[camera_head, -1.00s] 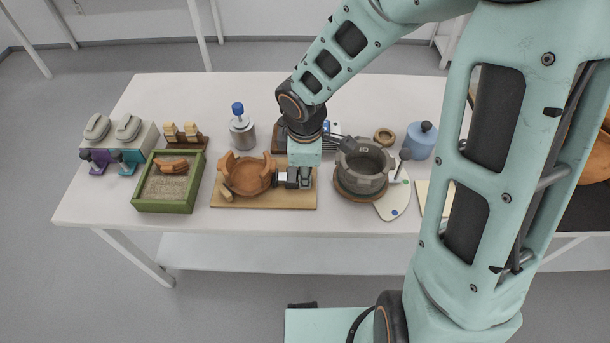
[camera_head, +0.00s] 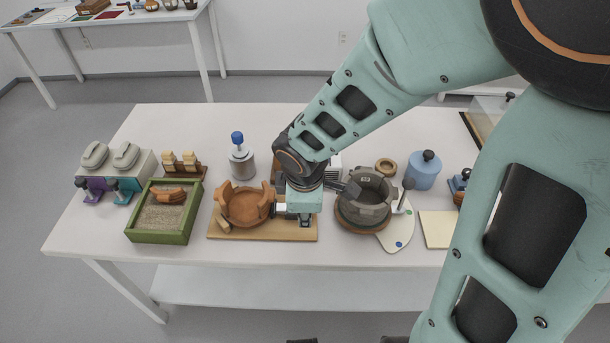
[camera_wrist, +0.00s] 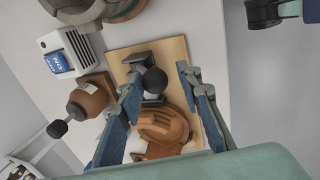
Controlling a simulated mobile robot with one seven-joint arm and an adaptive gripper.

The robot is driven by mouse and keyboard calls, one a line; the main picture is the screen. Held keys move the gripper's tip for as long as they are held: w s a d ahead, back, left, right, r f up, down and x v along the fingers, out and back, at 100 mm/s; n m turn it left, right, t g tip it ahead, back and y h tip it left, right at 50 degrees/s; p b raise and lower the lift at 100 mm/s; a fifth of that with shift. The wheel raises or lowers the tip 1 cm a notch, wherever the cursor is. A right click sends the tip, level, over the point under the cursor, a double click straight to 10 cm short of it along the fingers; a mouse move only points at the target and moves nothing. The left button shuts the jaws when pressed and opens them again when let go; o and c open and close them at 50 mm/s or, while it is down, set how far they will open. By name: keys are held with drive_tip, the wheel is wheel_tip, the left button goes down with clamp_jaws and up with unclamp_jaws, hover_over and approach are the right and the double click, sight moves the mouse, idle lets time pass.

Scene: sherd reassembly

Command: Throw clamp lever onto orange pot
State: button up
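The orange pot (camera_head: 245,205), with a gapped rim, sits on a wooden board (camera_head: 232,233); part of it shows between my fingers in the wrist view (camera_wrist: 165,127). The clamp lever, with a black ball knob (camera_wrist: 154,80), stands at the pot's edge over the board. My gripper (camera_wrist: 158,70) is open, its two blue-padded fingers on either side of the knob. The knob looks close to the left finger and clear of the right one; I cannot tell if it touches. In the head view my gripper (camera_head: 304,219) is low at the pot's right side, and my wrist hides most of the clamp.
A grey pot (camera_head: 366,200) stands close right of my gripper. A green sand tray (camera_head: 160,234) is left of the board, and a blue-capped bottle (camera_head: 241,160) stands behind. In the wrist view a brown jar (camera_wrist: 90,97) and a white box (camera_wrist: 68,48) lie left of the fingers.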

drive_tip(key=shift+p+v, duration=1.65)
drive_tip(key=shift+v, duration=0.3)
